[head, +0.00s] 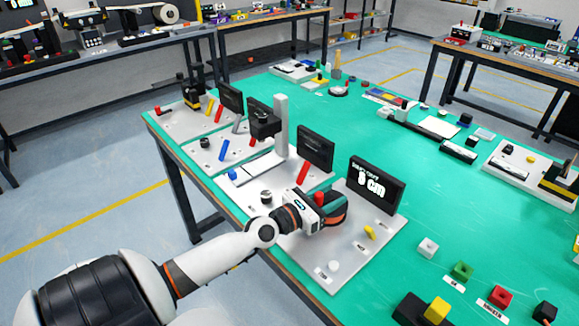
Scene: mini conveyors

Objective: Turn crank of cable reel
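The cable reel station is a light grey board (318,266) near the table's front edge. A dark round body with an orange band, apparently the cable reel (336,207), sits on the board. My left gripper (322,204) is right at this reel and covers its left side. Its fingers and the crank are hidden or too small to make out, so I cannot tell whether it grips anything. My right gripper is out of view.
A yellow piece (370,233) and a white round knob (333,266) are on the same board. Other stations with displays (315,148) and a tall grey post (281,125) stand to the left. Small coloured blocks (462,271) lie at the right. The green table's middle is mostly clear.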

